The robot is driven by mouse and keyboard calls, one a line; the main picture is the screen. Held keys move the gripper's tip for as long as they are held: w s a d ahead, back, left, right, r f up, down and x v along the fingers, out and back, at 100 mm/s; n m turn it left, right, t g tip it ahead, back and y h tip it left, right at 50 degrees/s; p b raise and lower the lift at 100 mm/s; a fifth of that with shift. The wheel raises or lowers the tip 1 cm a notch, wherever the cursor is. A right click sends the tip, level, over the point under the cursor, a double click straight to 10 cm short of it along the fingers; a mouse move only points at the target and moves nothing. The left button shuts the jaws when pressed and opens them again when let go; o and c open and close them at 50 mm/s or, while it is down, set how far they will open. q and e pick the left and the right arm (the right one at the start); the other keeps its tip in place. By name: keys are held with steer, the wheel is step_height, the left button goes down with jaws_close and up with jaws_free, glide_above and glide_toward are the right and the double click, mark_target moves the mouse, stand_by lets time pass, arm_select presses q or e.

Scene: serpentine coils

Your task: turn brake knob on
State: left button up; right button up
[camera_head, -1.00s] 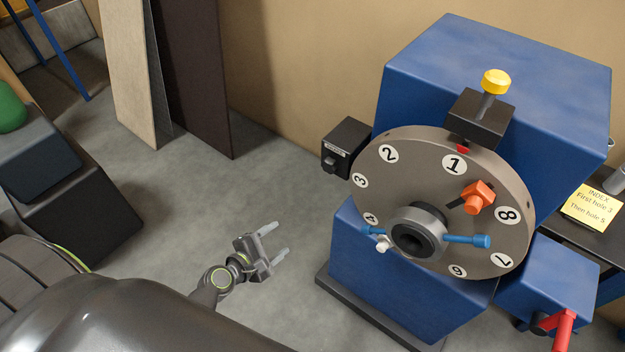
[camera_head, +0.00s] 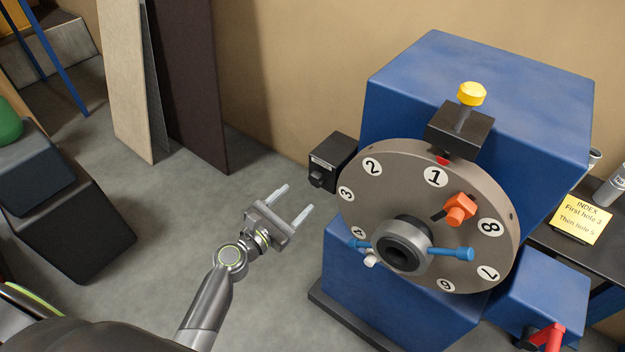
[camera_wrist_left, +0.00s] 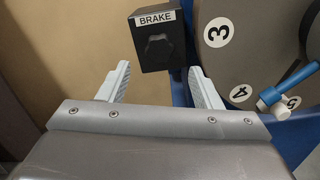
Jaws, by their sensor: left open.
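The brake knob (camera_head: 318,179) is a small dark knob on the front of a black box (camera_head: 336,158) fixed to the left side of the blue machine. In the left wrist view the knob (camera_wrist_left: 159,48) shows below a white BRAKE label (camera_wrist_left: 155,19) on the box. My left gripper (camera_head: 296,200) is open and empty, a little left of and below the knob in the head view. In the left wrist view its two fingers (camera_wrist_left: 160,84) point toward the box, with the knob between and beyond them, apart from it. My right gripper is not in view.
The numbered grey disc (camera_head: 400,170) with blue handles and an orange clamp (camera_head: 459,209) is just right of the box. A yellow knob (camera_head: 472,94) tops the machine. Boards (camera_head: 190,80) lean on the wall at left. The floor (camera_head: 170,220) left of the machine is clear.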

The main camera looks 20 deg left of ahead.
mark_target(314, 182)
arm_select(q)
steer(key=x, duration=0.8)
steer(key=shift+f, duration=0.1)
steer(key=c, duration=1)
